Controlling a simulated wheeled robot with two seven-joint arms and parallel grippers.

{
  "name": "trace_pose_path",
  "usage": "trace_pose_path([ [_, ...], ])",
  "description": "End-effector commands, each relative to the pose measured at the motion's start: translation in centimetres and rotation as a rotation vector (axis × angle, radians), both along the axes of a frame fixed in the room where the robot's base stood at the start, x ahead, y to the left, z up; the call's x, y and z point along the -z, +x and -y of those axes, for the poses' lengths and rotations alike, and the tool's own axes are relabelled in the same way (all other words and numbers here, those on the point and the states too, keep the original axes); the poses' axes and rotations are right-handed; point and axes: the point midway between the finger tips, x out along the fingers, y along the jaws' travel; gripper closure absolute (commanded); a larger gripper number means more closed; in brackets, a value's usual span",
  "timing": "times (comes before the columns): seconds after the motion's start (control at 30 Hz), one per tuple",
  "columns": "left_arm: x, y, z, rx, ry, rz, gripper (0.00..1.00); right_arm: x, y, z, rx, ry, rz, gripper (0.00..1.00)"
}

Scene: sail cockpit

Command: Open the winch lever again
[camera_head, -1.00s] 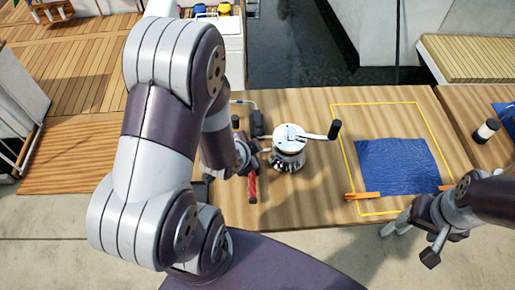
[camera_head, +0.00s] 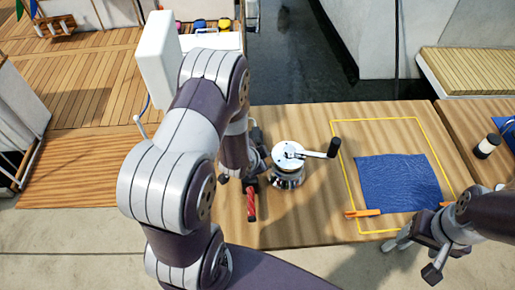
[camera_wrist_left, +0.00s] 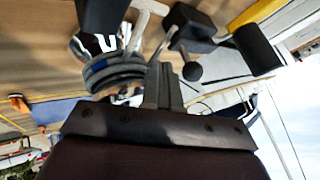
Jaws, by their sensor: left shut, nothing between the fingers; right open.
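The silver winch (camera_head: 287,160) stands on the wooden table, left of the yellow outline. Its lever (camera_head: 315,154) points right and ends in a black grip (camera_head: 333,147). The shiny winch body (camera_wrist_left: 105,50) also shows in the left wrist view. My left gripper (camera_head: 252,178) is just left of the winch, partly hidden by my own arm. Its shut fingers (camera_wrist_left: 165,85) show in the wrist view beside the winch, with nothing held; I cannot tell whether they touch it. My right gripper (camera_head: 412,256) is open and empty off the table's front edge.
A red handle (camera_head: 251,205) lies just in front of my left gripper. A black block (camera_wrist_left: 195,27) and black knob (camera_wrist_left: 257,48) are close in the wrist view. A blue cloth (camera_head: 400,182) and orange-handled tool (camera_head: 363,213) lie right.

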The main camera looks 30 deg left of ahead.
Motion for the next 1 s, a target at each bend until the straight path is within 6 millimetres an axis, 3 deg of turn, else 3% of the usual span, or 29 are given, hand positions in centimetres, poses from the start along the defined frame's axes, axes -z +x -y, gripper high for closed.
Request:
trace_pose_path([
  [0.2,-0.4,1.2,-1.2,-0.001,0.0,-0.002,1.0,-0.7,0.0,0.0,0.0,0.0,0.0,0.36],
  [0.57,-0.4,1.3,-1.3,0.001,-0.001,-0.003,1.0,-0.7,0.0,0.0,0.0,0.0,0.0,0.36],
  [1.0,-1.5,1.7,-1.5,0.0,-0.037,-0.062,1.0,-2.9,0.0,0.0,0.0,0.0,0.0,0.36],
])
